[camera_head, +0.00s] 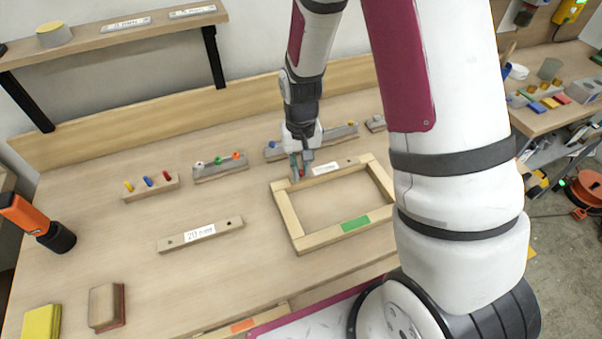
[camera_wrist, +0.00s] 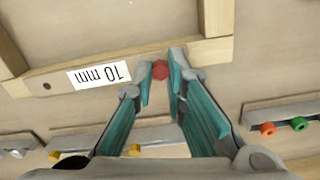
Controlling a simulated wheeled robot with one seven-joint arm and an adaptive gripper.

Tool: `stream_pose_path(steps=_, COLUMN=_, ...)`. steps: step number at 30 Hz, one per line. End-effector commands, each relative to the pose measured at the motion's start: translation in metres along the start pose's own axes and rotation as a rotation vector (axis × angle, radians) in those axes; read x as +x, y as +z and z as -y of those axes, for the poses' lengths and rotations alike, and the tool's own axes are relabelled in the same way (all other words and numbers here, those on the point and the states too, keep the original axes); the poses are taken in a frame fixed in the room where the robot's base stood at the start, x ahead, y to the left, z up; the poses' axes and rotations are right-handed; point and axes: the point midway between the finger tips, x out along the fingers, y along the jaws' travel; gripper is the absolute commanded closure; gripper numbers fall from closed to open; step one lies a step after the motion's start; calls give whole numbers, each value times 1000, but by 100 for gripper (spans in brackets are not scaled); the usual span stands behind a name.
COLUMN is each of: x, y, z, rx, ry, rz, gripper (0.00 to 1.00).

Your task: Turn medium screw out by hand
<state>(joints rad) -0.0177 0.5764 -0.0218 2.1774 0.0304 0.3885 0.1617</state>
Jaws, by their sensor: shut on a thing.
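My gripper (camera_head: 299,175) reaches down to the frame's back left corner. In the wrist view my gripper (camera_wrist: 161,82) has its two teal-lined fingers on either side of the red head, shut on it. The screw's shaft is hidden, so I cannot tell how deep it sits. In the head view my fingers mostly cover the screw.
Racks of coloured screws stand behind and left: one (camera_head: 152,189) with yellow, blue and red, another (camera_head: 220,170) with white, green and orange. A labelled strip (camera_head: 172,243) lies front left. An orange drill (camera_head: 35,222) and a brown block (camera_head: 105,306) are at left. Bare tabletop lies between.

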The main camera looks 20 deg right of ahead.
Motion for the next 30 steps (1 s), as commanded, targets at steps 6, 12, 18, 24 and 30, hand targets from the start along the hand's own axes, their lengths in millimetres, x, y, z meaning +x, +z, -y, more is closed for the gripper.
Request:
stream_pose_path(steps=6, x=-1, y=0, z=0, rx=-171, ry=-2, rz=-1, gripper=100)
stream_pose_path(steps=12, x=-1, y=0, z=0, rx=-422, ry=-1, rz=0, gripper=100)
stream_pose_path(steps=18, x=0, y=0, z=0, rx=-451, ry=0, rz=0, gripper=100)
stream_pose_path(steps=24, x=-1, y=0, z=0, rx=-519, ry=-1, rz=0, gripper=100)
stream_pose_path(steps=30, x=-1, y=0, z=0, rx=-814, ry=-1, rz=-1, gripper=100)
